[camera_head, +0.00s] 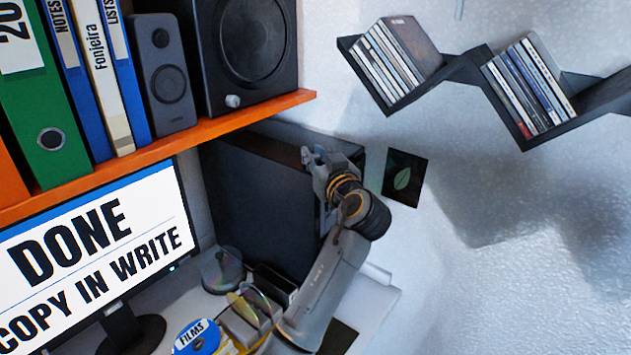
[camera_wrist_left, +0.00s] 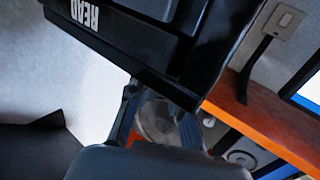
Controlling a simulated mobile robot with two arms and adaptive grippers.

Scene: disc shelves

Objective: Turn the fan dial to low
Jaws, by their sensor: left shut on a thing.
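A black computer case (camera_head: 262,205) stands under the orange shelf, right of the monitor. My left gripper (camera_head: 318,158) is at the upper front edge of the case. In the left wrist view, the fingers of my left gripper (camera_wrist_left: 158,122) are closed about a round, greyish, see-through-looking piece (camera_wrist_left: 157,118) next to the black case (camera_wrist_left: 140,45). My right gripper is not in view.
The orange shelf (camera_head: 222,122) holds binders, a small speaker (camera_head: 160,75) and a large black speaker (camera_head: 245,45). The monitor (camera_head: 95,255) stands at left. Discs (camera_head: 222,270) lie below the arm. A zigzag wall shelf (camera_head: 465,68) holds disc cases.

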